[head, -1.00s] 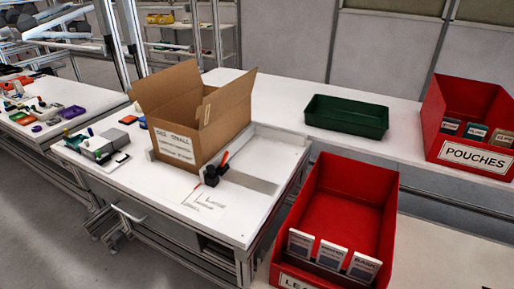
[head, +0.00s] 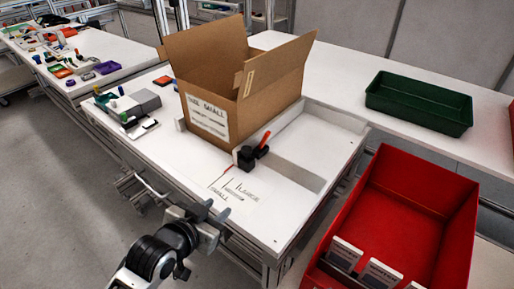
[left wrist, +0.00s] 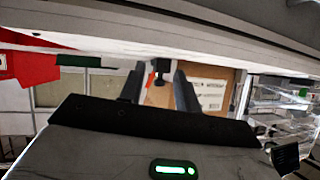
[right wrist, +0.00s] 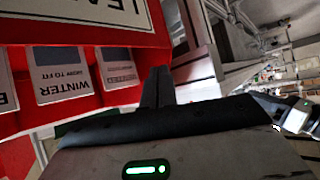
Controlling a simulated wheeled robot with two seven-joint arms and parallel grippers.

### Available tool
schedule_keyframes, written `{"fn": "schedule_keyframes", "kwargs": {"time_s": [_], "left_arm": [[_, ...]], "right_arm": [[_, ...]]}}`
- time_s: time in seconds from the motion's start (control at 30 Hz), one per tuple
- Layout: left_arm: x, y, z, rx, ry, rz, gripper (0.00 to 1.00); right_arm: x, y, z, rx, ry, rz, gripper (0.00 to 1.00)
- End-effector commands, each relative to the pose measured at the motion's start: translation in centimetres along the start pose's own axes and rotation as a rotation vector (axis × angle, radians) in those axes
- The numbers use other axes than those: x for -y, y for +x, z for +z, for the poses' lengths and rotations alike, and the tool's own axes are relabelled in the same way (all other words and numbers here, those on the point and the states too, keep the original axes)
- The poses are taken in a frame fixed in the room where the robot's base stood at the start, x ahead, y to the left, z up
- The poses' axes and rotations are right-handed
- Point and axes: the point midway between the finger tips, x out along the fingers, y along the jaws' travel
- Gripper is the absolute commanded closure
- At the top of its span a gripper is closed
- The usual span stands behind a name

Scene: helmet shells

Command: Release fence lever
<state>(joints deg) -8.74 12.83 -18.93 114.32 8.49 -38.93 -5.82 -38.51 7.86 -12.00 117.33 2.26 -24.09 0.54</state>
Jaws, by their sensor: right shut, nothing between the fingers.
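The fence lever is a black block with an orange-red handle (head: 262,143), on the white table in front of the cardboard box (head: 225,110). The handle tilts up and to the right in the head view. My left gripper (head: 217,212) is at the table's front edge, below and left of the lever, not touching it. In the left wrist view its two fingers (left wrist: 160,88) stand apart, with the lever's red handle (left wrist: 151,78) visible beyond them. My right gripper (right wrist: 158,85) is shut and empty beside the red bin, outside the head view.
Printed size marks (head: 235,193) lie on the table in front of the lever. A red bin (head: 410,215) with white packets stands at the right, a green tray (head: 420,105) behind it. Grey and black items (head: 130,108) sit left of the box.

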Motion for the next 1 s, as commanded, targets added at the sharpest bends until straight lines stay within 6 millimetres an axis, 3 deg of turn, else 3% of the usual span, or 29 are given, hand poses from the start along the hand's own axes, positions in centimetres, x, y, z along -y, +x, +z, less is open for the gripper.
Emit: {"fn": "schedule_keyframes", "kwargs": {"time_s": [0.03,0.1,0.2,0.3,0.57,1.0], "left_arm": [[0.5,1.6,-2.1,-0.045,0.061,0.011,0.67],[0.8,2.4,-5.3,-0.076,0.135,0.027,0.67],[1.1,2.7,-8.9,-0.109,0.227,0.040,0.67],[1.2,2.6,-11.1,-0.124,0.290,0.046,0.67],[1.1,4.1,-12.8,-0.130,0.326,0.050,0.67],[0.4,13.3,-13.8,-0.129,0.323,0.050,0.67]], "right_arm": [[0.0,1.1,1.2,-0.011,0.006,-0.006,1.00],[0.1,1.5,1.4,-0.021,0.013,-0.013,1.00],[0.3,1.8,1.6,-0.032,0.022,-0.021,1.00],[0.4,2.0,1.6,-0.040,0.028,-0.027,1.00],[0.5,1.9,1.3,-0.045,0.033,-0.030,1.00],[0.6,2.2,1.5,-0.055,0.040,-0.034,1.00]]}}
